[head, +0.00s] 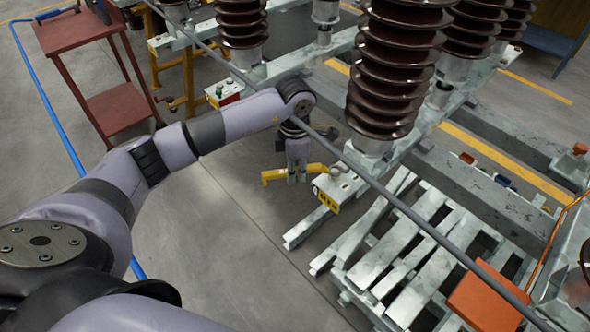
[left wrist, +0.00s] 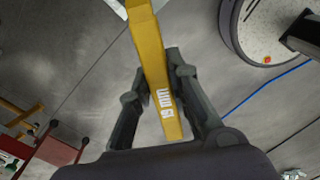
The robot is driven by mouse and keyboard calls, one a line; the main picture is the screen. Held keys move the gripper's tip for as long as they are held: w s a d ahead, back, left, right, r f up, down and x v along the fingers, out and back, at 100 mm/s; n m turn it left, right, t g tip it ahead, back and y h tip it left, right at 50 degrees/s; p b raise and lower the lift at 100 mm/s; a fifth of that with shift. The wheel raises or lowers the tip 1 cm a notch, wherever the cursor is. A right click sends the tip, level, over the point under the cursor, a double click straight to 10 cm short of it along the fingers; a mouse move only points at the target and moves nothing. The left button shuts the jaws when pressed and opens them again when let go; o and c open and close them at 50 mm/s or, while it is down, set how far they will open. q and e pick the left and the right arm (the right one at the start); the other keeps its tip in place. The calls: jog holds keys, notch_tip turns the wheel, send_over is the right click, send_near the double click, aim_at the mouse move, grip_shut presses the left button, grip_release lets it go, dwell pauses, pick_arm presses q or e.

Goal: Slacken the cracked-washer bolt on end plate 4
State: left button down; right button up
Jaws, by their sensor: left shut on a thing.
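My left gripper (head: 297,176) hangs down from its wrist, shut on a yellow bar-like tool (head: 273,176). In the left wrist view the yellow tool (left wrist: 155,75) lies between both fingers (left wrist: 158,105) and carries white lettering. In the head view the tool's right end is close to a grey end plate (head: 345,187) with a yellow label (head: 325,200); I cannot tell whether they touch. The label is too small to read, so I cannot confirm it is plate 4. A small bolt-like part (head: 336,170) is on that plate; a cracked washer cannot be made out. My right gripper is out of view.
Brown ribbed insulators (head: 391,75) stand on the grey frame. A long grey rod (head: 400,205) crosses the view diagonally. A slatted pallet-like stack (head: 420,250) and an orange block (head: 487,297) are at lower right. A red cart (head: 85,30) stands upper left. Floor left of the tool is clear.

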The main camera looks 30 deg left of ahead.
pick_arm(q)
jog(key=shift+f, duration=0.15)
jog(key=shift+f+b, duration=0.35)
jog(key=shift+b, duration=0.1)
jog(key=shift+f, duration=0.1)
jog(key=shift+f+b, duration=0.5)
jog(key=shift+s, duration=0.1)
dwell(0.4)
jog(key=shift+s+d+r+n+p, duration=0.1)
jog(key=shift+s+d+n+p, duration=0.15)
jog(key=shift+n+p, duration=0.2)
jog(key=s+d+n+p, duration=0.3)
jog(key=d+n, duration=0.6)
jog(key=n, duration=0.2)
jog(key=shift+d, duration=0.3)
